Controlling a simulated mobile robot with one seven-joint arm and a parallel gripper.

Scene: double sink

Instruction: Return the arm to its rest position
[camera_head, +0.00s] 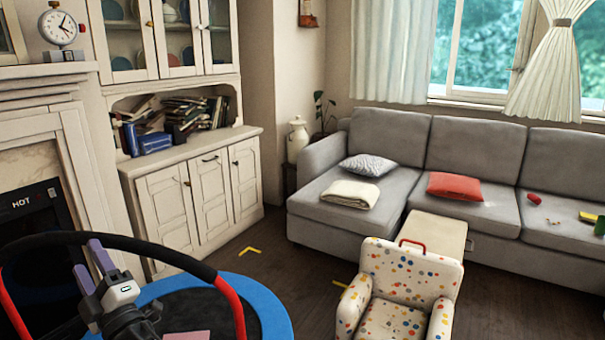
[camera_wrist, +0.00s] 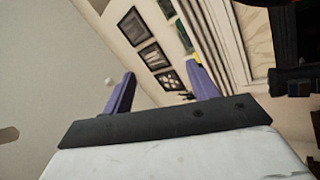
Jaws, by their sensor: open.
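My gripper (camera_head: 93,266) is at the lower left of the head view, raised in front of the fireplace and the small trampoline. Its two purple fingers point up and stand apart, with nothing between them. In the wrist view my gripper (camera_wrist: 160,92) also shows its fingers spread and empty. Beyond them are a bare wall or ceiling surface and framed pictures (camera_wrist: 154,56). The rest of my arm is mostly out of view below.
A trampoline (camera_head: 262,293) with a blue rim and a black-and-red handle bar (camera_head: 226,290) is close around my gripper. The fireplace (camera_head: 35,205) is at left, a white cabinet (camera_head: 165,212) behind. A dotted armchair (camera_head: 410,275) and grey sofa (camera_head: 385,140) stand right. Floor between is mostly clear.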

